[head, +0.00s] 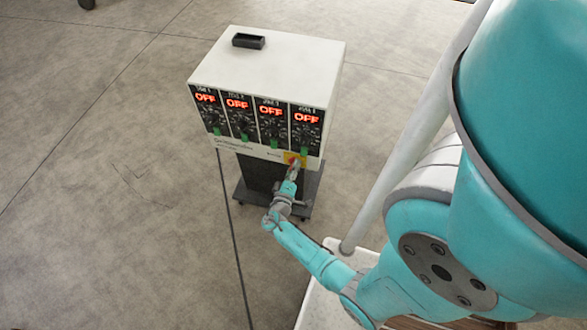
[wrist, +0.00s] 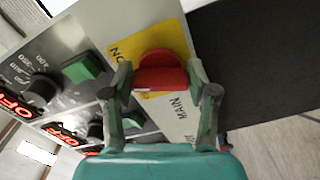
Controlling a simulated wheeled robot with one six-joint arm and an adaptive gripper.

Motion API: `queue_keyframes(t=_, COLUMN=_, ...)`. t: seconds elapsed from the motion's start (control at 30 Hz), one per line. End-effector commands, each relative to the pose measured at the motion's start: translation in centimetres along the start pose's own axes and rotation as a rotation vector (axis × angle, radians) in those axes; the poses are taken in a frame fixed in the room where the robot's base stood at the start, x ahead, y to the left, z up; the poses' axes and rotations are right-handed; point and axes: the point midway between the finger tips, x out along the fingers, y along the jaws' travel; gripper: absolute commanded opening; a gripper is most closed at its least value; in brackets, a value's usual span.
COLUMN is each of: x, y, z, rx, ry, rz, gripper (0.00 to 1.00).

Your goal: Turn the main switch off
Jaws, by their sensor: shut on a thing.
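The main switch (wrist: 163,72) is a red knob on a yellow plate (wrist: 130,48) marked "ON", with a "MAIN" label beside it. In the head view the yellow plate (head: 302,157) sits at the lower right of the front of a white control cabinet (head: 272,73). My gripper (head: 293,169) reaches this plate from the front. In the wrist view my gripper (wrist: 161,82) has one finger on each side of the red knob and is shut on it. The fingers cover parts of the knob's sides. The knob's exact angle is hard to tell.
Several displays (head: 271,111) above the switch read "OFF" in red, with dials and green switches (head: 303,152) below them. A small black tray (head: 249,41) lies on the cabinet top. The floor at left is clear.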

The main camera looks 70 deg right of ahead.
Motion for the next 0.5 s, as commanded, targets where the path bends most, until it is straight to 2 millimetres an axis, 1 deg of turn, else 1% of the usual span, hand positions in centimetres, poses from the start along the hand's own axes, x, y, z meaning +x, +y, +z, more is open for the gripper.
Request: queue_keyframes(t=0.5, x=0.0, y=0.19, z=-0.13, rx=-0.49, ry=0.002, rz=-0.002, gripper=0.23)
